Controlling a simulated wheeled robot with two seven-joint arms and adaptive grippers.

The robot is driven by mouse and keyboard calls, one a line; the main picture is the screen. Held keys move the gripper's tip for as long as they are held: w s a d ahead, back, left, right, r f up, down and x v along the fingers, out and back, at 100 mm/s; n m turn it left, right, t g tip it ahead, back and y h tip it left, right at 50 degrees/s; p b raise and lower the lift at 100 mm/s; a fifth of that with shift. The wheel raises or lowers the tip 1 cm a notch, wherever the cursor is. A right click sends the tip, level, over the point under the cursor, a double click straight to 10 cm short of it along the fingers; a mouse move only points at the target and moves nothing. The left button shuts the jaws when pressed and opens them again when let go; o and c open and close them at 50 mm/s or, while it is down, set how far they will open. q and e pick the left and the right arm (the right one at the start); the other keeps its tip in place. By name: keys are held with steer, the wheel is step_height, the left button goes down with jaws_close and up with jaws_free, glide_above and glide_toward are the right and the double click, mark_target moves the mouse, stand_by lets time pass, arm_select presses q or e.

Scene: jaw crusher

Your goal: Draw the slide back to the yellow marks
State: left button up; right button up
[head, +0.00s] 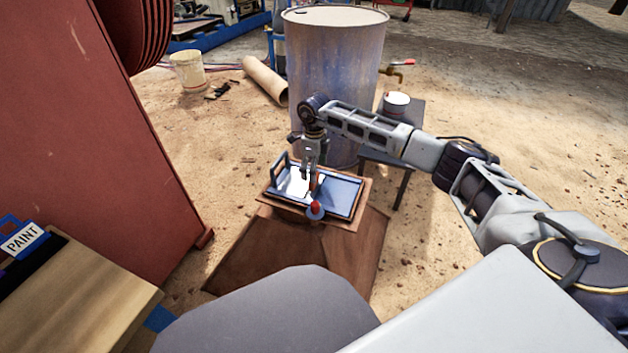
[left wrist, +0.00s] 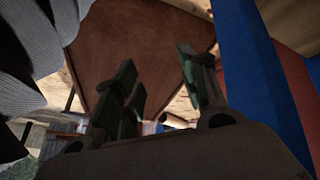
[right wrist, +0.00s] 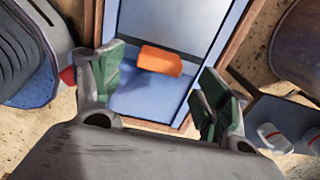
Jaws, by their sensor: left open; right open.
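A shallow blue-grey tray-like slide assembly (head: 343,194) sits on a brown board in the head view; it also shows in the right wrist view (right wrist: 150,100). A small orange block (right wrist: 160,60) stands on it, probably the slide's grip. A pale plate (head: 291,183) lies at its left part. My right gripper (head: 312,174) points down over the assembly, open. In the right wrist view its fingers (right wrist: 163,66) are on either side of the orange block, with gaps visible; contact cannot be told. My left gripper (left wrist: 160,85) is open and empty, seen only in the left wrist view. I cannot make out yellow marks.
A red-knobbed lever (head: 315,209) is at the assembly's front edge, and a grey upright handle (head: 279,168) at its left. A large drum (head: 335,75) stands behind. A small table (head: 398,158) with a can is at right. A red machine body (head: 85,130) fills the left.

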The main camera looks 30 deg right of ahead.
mark_target(319, 187)
arm_select(q)
steer(key=shift+d+f+b, duration=0.15)
steer(key=shift+f+b, duration=0.2)
steer(key=shift+f, duration=0.4)
steer(key=shift+d+f+b, duration=0.1)
steer(key=shift+f+b, duration=0.2)
steer(key=shift+f, duration=0.45)
arm_select(e)
steer(key=shift+f, duration=2.35)
arm_select(q)
steer(key=shift+t, duration=0.3)
arm_select(e)
steer(key=shift+c, duration=0.4)
steer(key=c, duration=1.4)
steer(key=shift+s+d+p, duration=0.2)
steer(key=shift+p, duration=0.1)
steer(key=shift+s+d+p, duration=1.5)
steer(key=shift+s+d, duration=0.05)
steer(key=shift+s, duration=0.1)
arm_select(q)
step_height(319, 187, up, 8)
steer(key=a+g, duration=0.1)
steer(key=shift+s+a+g+y, duration=0.2)
steer(key=shift+a+g+y, duration=0.15)
steer(key=shift+g+y, duration=0.05)
arm_select(e)
steer(key=shift+s+d, duration=0.35)
steer(key=shift+s, duration=0.1)
arm_select(q)
steer(key=shift+r, duration=0.1)
